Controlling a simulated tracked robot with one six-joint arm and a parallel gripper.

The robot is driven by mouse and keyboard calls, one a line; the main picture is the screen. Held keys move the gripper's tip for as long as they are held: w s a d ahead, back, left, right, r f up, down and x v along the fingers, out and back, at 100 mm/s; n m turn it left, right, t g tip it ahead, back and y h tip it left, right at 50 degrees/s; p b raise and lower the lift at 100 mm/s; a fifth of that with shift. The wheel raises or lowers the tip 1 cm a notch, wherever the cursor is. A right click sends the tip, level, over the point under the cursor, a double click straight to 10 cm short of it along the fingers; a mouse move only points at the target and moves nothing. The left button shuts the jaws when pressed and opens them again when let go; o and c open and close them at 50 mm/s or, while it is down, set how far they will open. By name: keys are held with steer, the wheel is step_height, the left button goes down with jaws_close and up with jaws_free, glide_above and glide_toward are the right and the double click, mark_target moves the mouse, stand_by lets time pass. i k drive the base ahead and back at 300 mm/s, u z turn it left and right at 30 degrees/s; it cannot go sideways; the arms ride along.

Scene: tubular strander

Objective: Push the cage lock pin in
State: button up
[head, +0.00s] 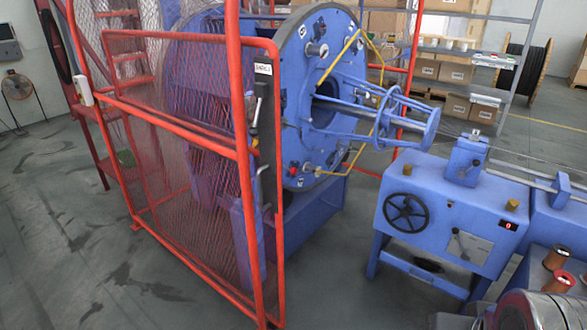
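The blue strander cage (297,105) has a round, disc-like end face behind an open red-framed mesh guard. I cannot tell for certain which part is the cage lock pin. A small red-tipped fitting (293,168) sits low on the left of the disc face, and a grey stub (317,49) stands out near its top. My gripper is not in view.
The red mesh guard (247,150) stands between me and the left part of the machine. A blue cabinet with a black handwheel (404,212) stands to the right. Spools (557,256) lie at lower right. The grey floor (60,250) is clear at left and in front.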

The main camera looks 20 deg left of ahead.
mark_target(294, 171)
steer(key=z, duration=0.05)
steer(key=i, duration=2.45)
steer(key=u, duration=2.8)
